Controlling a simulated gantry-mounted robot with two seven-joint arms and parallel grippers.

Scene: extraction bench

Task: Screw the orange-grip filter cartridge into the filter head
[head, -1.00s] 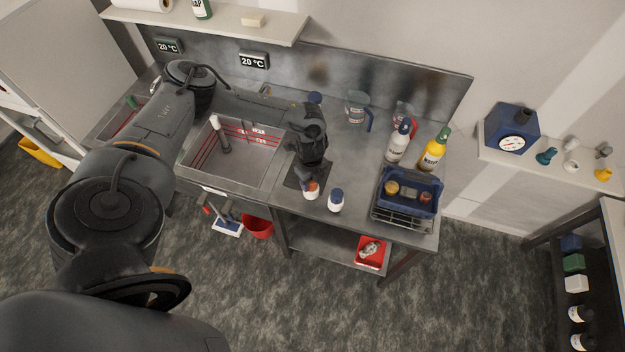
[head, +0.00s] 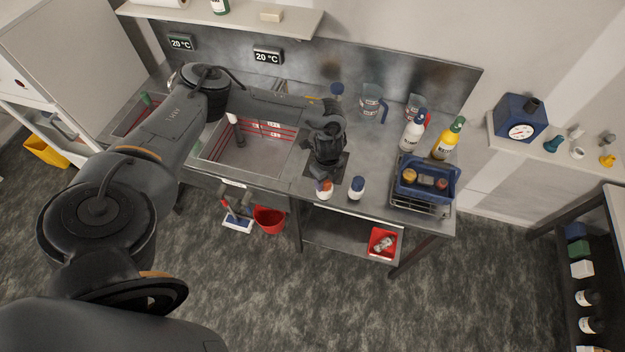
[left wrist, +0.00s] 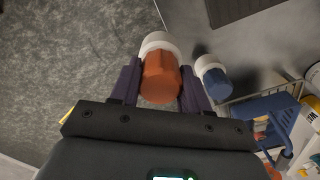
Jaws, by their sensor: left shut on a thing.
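My left gripper (head: 322,183) is shut on the orange-grip filter cartridge (head: 325,192), near the bench's front edge. In the left wrist view, the fingers (left wrist: 153,88) stand on both sides of its orange grip (left wrist: 160,80), and its white part (left wrist: 158,42) points away from me. I cannot tell whether it touches the bench. A similar white cartridge with a blue grip (head: 357,188) stands just right of it; it also shows in the left wrist view (left wrist: 215,83). I cannot clearly make out the filter head. My right gripper is not in view.
A dark mat (head: 338,170) lies behind the cartridges. A blue crate (head: 448,187) stands to the right, with a white bottle (head: 411,136) and yellow bottle (head: 448,140) behind it. Jugs (head: 371,104) stand at the back. The sink (head: 250,158) is to the left.

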